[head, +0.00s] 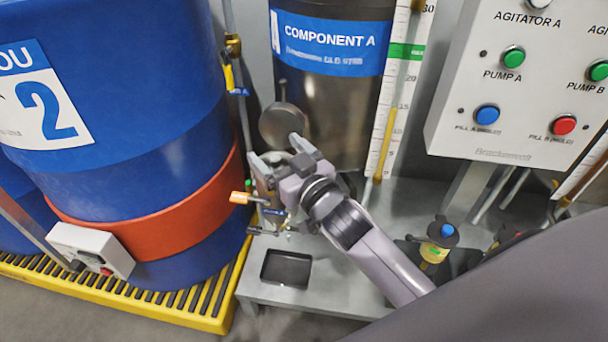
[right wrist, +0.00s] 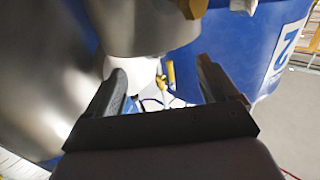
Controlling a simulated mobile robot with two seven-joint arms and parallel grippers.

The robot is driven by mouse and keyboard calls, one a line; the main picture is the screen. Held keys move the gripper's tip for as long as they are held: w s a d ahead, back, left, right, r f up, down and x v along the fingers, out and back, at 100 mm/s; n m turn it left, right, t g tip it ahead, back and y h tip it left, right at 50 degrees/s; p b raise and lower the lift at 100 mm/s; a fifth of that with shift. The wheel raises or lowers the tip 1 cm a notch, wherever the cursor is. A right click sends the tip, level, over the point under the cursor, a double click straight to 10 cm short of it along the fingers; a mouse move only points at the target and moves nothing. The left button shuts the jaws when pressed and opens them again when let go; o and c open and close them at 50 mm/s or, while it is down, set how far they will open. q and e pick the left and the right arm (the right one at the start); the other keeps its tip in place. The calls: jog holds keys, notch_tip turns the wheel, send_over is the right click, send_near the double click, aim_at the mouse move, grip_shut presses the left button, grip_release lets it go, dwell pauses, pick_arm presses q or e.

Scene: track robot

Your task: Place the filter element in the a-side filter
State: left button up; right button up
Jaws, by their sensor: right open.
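The a-side filter (head: 265,180) is a small metal housing below the Component A tank, with its round lid (head: 283,125) swung up behind it. My right gripper (head: 277,151) is right by the top of the housing, its fingers spread and partly covering it. In the right wrist view the right gripper (right wrist: 160,70) is open, with a pale white rounded part (right wrist: 147,73) beyond and between its fingers. I cannot tell for sure whether this is the filter element. The housing's inside is hidden in the head view. My left gripper is not in view.
The Component A tank (head: 335,110) stands behind the housing. A blue drum (head: 150,100) on a yellow-edged grate (head: 165,310) stands close at left. An orange-handled valve (head: 240,198) sticks out beside the housing. The control box (head: 520,85) hangs at right. The grey bench (head: 325,285) has a dark rectangular recess.

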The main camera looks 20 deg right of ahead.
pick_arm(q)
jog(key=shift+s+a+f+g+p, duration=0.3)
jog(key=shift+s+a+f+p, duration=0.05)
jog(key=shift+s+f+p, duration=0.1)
pick_arm(e)
jog(key=s+d, duration=0.2)
jog(key=s, duration=0.7)
jog(key=shift+s, duration=0.35)
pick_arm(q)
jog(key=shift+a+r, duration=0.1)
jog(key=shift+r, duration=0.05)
